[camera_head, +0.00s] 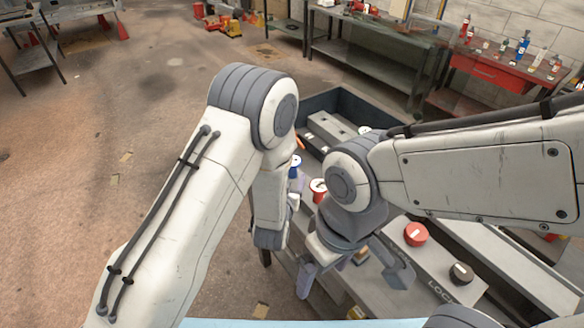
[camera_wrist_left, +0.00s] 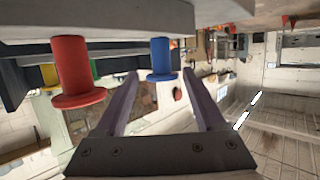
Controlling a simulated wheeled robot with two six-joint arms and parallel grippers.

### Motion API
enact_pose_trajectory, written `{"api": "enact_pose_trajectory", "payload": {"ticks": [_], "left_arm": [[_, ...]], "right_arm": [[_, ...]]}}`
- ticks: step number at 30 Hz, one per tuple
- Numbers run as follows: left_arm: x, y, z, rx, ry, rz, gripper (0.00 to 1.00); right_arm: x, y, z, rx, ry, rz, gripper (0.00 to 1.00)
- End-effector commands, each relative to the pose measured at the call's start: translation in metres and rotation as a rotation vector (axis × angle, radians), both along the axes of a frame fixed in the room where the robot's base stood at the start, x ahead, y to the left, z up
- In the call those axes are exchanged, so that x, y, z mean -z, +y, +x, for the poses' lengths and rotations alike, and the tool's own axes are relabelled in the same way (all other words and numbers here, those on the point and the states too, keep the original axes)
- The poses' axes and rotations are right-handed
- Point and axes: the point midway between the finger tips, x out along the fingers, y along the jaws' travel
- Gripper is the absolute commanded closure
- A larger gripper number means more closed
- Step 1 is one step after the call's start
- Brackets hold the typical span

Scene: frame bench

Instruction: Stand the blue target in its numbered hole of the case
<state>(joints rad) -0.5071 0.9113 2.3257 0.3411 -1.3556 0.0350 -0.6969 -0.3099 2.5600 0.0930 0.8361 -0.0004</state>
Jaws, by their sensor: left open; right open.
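The blue target (camera_head: 293,187) stands upright beside my left gripper (camera_head: 292,200), with a pale top. In the left wrist view, which looks upside down, the blue target (camera_wrist_left: 160,58) shows between the open purple fingers (camera_wrist_left: 160,78), apart from both. My right gripper (camera_head: 352,270) is open and empty above the grey bench, lower in the head view. A grey block with lettering (camera_head: 437,287) bears a red round piece (camera_head: 415,234) and a black one (camera_head: 461,273). Numbers and holes are too small or hidden to read.
A red flanged piece (camera_wrist_left: 76,70) stands beside the blue target; it also shows in the head view (camera_head: 318,190). A dark open bin (camera_head: 345,100) with grey blocks lies behind. A red cabinet (camera_head: 490,72) is at the back right.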

Motion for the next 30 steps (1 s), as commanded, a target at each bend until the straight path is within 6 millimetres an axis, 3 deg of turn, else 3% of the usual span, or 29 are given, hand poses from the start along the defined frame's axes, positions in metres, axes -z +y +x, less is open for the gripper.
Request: {"api": "enact_pose_trajectory", "payload": {"ticks": [6, 16, 24, 30], "left_arm": [[0.008, -0.004, 0.031, -0.002, -0.008, -0.001, 0.29], [0.015, -0.008, 0.056, 0.0, -0.006, 0.001, 0.29], [0.026, -0.012, 0.09, -0.001, -0.006, -0.001, 0.29], [0.029, -0.013, 0.096, 0.001, -0.005, 0.001, 0.29]], "right_arm": [[-0.01, 0.0, 0.0, 0.0, 0.0, 0.0, 0.15], [-0.021, 0.0, 0.0, 0.0, 0.0, 0.0, 0.15], [-0.034, 0.0, 0.0, 0.0, 0.0, 0.0, 0.15], [-0.035, 0.0, 0.0, 0.0, 0.0, 0.0, 0.15]]}}
